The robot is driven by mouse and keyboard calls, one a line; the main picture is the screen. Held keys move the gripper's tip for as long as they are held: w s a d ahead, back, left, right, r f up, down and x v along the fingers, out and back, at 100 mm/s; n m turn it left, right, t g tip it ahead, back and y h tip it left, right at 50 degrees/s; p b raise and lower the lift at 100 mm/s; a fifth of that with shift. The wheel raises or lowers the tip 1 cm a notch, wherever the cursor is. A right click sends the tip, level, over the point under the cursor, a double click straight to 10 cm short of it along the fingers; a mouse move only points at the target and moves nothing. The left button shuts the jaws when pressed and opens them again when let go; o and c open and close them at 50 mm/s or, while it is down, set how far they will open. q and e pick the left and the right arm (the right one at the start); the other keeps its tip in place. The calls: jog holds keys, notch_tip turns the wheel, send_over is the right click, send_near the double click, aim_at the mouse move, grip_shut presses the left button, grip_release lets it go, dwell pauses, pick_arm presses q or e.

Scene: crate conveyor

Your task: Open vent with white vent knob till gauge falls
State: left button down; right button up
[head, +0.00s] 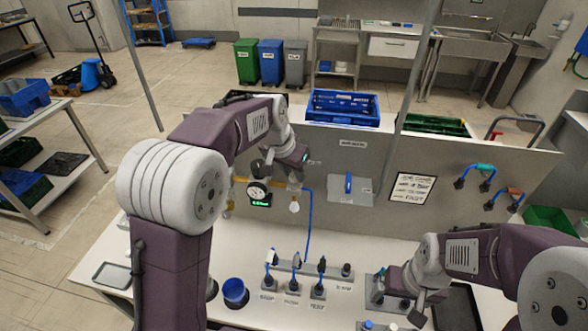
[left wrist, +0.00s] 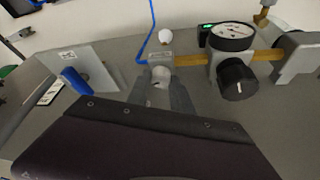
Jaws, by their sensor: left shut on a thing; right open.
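My left gripper (left wrist: 161,88) is shut on the white vent knob (left wrist: 160,74) on the brass pipe (left wrist: 188,60), with a finger on each side of it. In the head view my left gripper (head: 296,180) is at the upright panel, and the arm partly hides the pipe. The round white-faced gauge (left wrist: 232,36) stands beside the knob; it also shows in the head view (head: 257,190). Its needle is too small to read. A green-lit display (head: 261,204) sits below it. My right gripper (head: 397,304) is open, low over the bench at the right.
A blue lever (head: 348,183) is on a plate to the right. A white ball (head: 294,206) hangs below the pipe. Several upright fittings (head: 296,264) and a blue cup (head: 235,291) stand on the bench.

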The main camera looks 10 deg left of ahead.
pick_arm(q)
jog(key=shift+w+a+r+m+g+h+p, duration=0.15)
jog(key=shift+m+h+p, duration=0.2)
jog(key=shift+m, duration=0.75)
jog(key=shift+w+m+g+h+p, duration=0.15)
jog(key=shift+m+h, duration=0.3)
jog(key=shift+m, duration=0.65)
jog(key=shift+s, duration=0.1)
jog(key=c, duration=1.1)
grip_release()
jog(key=shift+s, duration=0.1)
jog(key=v, duration=0.9)
jog(key=shift+b, duration=0.35)
